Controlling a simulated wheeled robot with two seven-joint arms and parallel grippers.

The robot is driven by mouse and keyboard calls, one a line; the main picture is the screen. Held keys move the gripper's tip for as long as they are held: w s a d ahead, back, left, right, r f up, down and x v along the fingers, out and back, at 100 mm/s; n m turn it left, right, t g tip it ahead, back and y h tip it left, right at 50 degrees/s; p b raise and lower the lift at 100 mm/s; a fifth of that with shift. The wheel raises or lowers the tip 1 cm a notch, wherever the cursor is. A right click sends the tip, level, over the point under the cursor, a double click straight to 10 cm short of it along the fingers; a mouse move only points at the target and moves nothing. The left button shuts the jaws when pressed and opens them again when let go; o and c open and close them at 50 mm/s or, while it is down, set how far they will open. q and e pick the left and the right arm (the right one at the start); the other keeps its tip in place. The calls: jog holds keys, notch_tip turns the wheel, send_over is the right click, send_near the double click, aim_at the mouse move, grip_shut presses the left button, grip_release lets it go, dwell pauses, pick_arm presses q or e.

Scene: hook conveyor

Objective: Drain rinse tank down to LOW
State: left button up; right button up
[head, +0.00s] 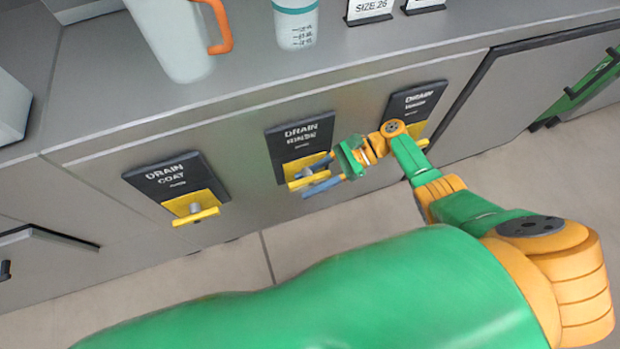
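The DRAIN RINSE panel (301,134) is a dark plate on the grey cabinet front, with a yellow lower part and a yellow valve handle (300,182). My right gripper (312,180) is at this handle, its two blue fingers apart, one above and one below it. The fingers look open around the handle; whether either touches it is unclear. The fingers partly hide the handle. A pale vessel with a teal band and dark level marks (297,30) stands on the counter above; its marks are too small to read, and I cannot tell whether it is the rinse tank. My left gripper is not in view.
The DRAIN COAT panel (168,177) with its yellow handle (196,215) is to the left. A third drain panel (412,101) is at the right, partly behind my arm. A pale mug with an orange handle (180,50) and a SIZE 26 sign (369,8) stand on the counter.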

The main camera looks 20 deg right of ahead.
aim_at(326, 173)
jog(key=v, duration=0.6)
jog(key=shift+d+r, duration=0.15)
jog(key=shift+d, duration=0.25)
jog(key=shift+d+r, duration=0.1)
jog(key=shift+d, duration=0.05)
dwell(0.7)
